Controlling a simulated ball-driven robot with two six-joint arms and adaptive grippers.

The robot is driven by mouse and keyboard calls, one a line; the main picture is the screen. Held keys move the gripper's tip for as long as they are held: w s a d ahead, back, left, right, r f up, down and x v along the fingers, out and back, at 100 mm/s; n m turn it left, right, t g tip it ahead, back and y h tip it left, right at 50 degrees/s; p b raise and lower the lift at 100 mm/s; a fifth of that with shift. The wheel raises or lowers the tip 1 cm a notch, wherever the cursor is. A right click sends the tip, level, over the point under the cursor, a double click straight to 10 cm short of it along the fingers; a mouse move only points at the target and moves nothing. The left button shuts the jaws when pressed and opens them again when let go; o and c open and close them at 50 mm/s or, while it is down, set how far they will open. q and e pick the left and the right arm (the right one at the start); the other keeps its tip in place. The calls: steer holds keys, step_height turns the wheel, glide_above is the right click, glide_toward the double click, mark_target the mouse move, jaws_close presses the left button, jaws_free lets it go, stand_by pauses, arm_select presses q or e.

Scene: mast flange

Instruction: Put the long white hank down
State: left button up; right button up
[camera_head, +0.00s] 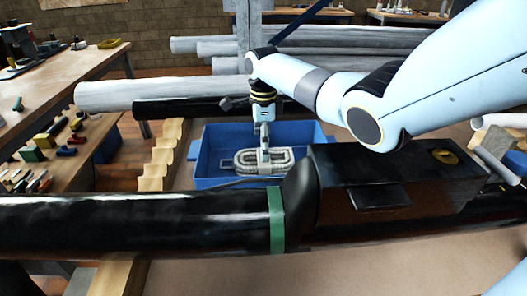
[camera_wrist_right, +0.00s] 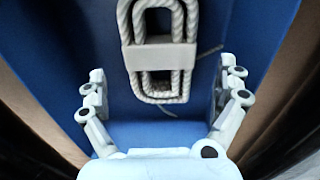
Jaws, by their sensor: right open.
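The long white hank (camera_head: 252,162) is a coiled, pale rope with a light band around its middle. It lies in the blue bin (camera_head: 205,165). In the right wrist view the hank (camera_wrist_right: 158,92) lies on the blue bottom (camera_wrist_right: 80,35), ahead of the fingers and apart from them. My right gripper (camera_head: 264,142) points down over the bin, above the hank. My left gripper is out of view.
A black mast (camera_head: 140,222) with a green band (camera_head: 276,220) crosses in front of the bin. A dark box (camera_head: 400,170) stands right of it. Wooden cradle blocks (camera_head: 160,160) are to the left. White poles (camera_head: 160,92) lie behind. A bench with tools (camera_head: 60,70) is at left.

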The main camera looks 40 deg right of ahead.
step_height(320, 180, up, 7)
steer(key=shift+p, duration=0.3)
stand_by(0.4)
